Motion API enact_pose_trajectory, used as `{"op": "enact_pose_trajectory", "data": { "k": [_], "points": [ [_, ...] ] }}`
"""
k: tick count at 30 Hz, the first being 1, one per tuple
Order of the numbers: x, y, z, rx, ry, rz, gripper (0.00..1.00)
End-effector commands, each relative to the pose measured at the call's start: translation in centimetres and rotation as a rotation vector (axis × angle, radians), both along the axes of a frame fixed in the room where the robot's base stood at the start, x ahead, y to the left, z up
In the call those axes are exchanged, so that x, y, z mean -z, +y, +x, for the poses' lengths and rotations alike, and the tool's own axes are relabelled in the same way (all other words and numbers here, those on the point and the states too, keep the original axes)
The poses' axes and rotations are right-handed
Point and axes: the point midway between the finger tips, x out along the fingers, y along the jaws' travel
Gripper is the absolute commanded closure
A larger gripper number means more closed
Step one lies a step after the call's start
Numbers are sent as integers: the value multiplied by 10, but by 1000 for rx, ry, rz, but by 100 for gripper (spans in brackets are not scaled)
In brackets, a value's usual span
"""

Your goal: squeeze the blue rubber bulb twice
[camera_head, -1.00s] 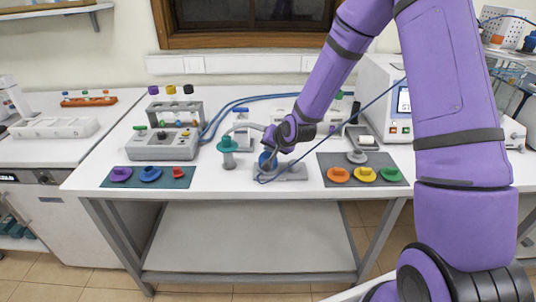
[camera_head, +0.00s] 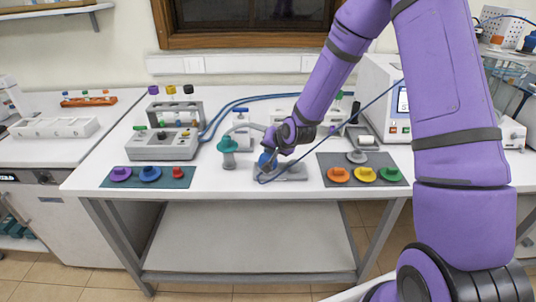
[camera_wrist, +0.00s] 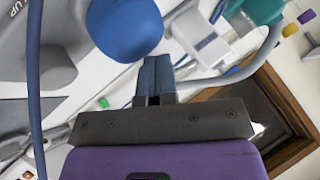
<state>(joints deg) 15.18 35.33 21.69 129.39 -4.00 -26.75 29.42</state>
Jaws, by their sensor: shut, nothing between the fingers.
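The blue rubber bulb (camera_head: 266,159) stands on a grey base on the white bench, partly hidden by my gripper in the head view. In the wrist view the round bulb (camera_wrist: 125,25) is just past my fingertips, up and to the left. My gripper (camera_wrist: 155,66) has its two fingers together with nothing between them. I cannot tell whether the fingertips touch the bulb. In the head view my gripper (camera_head: 274,150) is right at the bulb, and its fingers are too small to make out.
A teal-topped stand (camera_head: 228,146) is left of the bulb, with a grey tube. A dark mat with colored caps (camera_head: 184,184) lies at left, another (camera_head: 332,183) at right. A blue cable hangs by my gripper. A grey rack device (camera_head: 165,145) stands behind left.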

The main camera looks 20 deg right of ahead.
Motion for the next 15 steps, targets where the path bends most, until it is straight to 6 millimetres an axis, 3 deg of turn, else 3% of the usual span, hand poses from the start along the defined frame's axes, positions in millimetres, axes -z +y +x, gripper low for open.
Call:
{"op": "enact_pose_trajectory", "data": {
  "k": [15],
  "points": [
    [6,0,0,-1,1,0,100]
  ]
}}
